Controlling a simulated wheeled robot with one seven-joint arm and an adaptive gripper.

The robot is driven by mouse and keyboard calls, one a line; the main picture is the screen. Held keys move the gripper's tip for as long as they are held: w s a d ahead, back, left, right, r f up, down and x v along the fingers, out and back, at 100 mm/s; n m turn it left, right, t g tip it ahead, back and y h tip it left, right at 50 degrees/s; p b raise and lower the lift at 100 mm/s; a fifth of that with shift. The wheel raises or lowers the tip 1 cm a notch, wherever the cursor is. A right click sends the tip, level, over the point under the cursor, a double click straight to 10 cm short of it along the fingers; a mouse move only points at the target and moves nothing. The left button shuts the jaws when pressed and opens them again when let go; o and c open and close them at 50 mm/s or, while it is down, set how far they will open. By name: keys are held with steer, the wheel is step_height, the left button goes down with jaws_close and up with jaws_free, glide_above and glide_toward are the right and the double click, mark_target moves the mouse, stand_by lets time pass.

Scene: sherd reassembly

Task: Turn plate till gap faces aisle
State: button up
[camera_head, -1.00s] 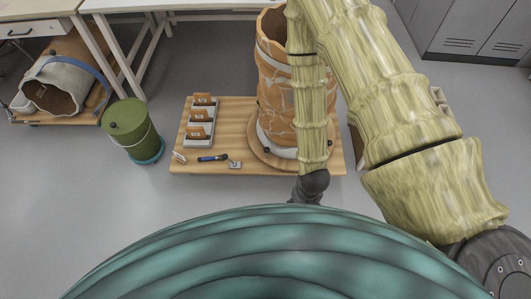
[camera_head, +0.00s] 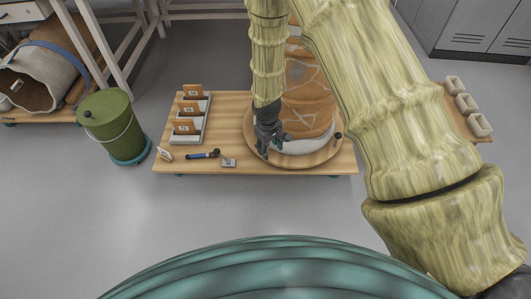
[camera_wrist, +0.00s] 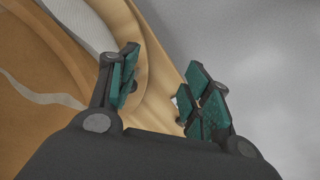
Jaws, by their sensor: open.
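The round wooden plate (camera_head: 300,161) lies on a low wooden platform (camera_head: 205,110). A tall terracotta vessel (camera_head: 312,90) with pale seams and a white band round its base stands on it. A black knob (camera_head: 338,136) sits at the plate's right rim. My gripper (camera_head: 270,150) points down at the plate's front left, and my arm hides much of the vessel. In the wrist view my gripper (camera_wrist: 162,90) is open, with the plate's tan rim (camera_wrist: 155,50) behind and between its fingers. I cannot tell whether they touch it. No gap shows in the visible part.
A tray of orange sherds with number cards (camera_head: 187,125), a blue-handled tool (camera_head: 203,155) and a small grey block (camera_head: 229,162) lie on the platform. A green bin (camera_head: 108,120) stands left. Small pale trays (camera_head: 467,105) are at right. Floor in front is clear.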

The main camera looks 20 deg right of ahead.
steer(key=w+n+h+b, duration=0.1)
steer(key=w+b, duration=0.5)
steer(key=w, duration=0.3)
steer(key=f+b, duration=0.1)
steer(key=f, duration=0.2)
steer(key=f+b, duration=0.1)
steer(key=f, duration=0.2)
steer(key=d+f+b, duration=0.1)
steer(key=f+b, duration=0.1)
steer(key=f, duration=0.2)
steer(key=shift+w, duration=0.3)
jaws_close()
